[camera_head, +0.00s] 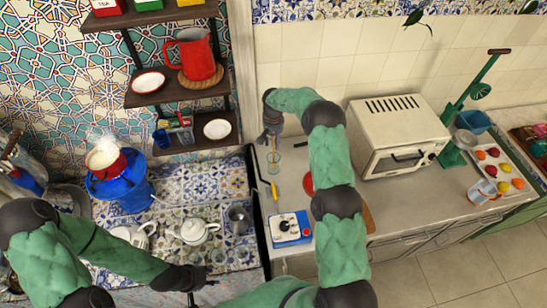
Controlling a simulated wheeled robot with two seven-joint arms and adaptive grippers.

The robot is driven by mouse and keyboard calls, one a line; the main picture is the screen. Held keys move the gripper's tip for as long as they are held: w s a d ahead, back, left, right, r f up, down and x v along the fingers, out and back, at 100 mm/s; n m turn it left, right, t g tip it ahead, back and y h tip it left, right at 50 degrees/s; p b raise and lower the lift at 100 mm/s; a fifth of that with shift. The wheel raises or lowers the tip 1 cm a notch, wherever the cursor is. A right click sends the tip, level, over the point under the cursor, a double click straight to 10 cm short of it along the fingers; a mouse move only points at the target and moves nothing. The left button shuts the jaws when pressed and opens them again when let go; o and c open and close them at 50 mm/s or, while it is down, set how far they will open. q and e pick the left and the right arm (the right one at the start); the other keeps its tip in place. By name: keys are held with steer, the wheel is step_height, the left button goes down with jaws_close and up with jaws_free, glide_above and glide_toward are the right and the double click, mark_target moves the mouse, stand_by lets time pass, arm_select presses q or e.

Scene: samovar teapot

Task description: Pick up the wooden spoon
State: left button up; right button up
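I cannot make out the wooden spoon for certain. A thin upright shape shows at a small clear glass (273,163) on the counter, directly below my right gripper (272,140); it is too small to tell whether this is the spoon. My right gripper points down at the back left of the counter, and I cannot tell whether its fingers are open or shut. A thin yellow-orange item (273,189) lies near the counter's left edge. My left gripper (208,280) is low over the front of the tiled table, its fingers too small to read.
A white teapot (194,232) and a metal cup (238,219) stand on the tiled table. A blue box with a dial (290,229) is on the counter's front left. A toaster oven (398,135) stands right of my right arm. A red item (308,184) is partly hidden by that arm.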

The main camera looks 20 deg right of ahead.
step_height(320, 180, down, 3)
steer(key=shift+w+r, duration=0.1)
steer(key=shift+r, duration=0.1)
jaws_close()
stand_by(0.3)
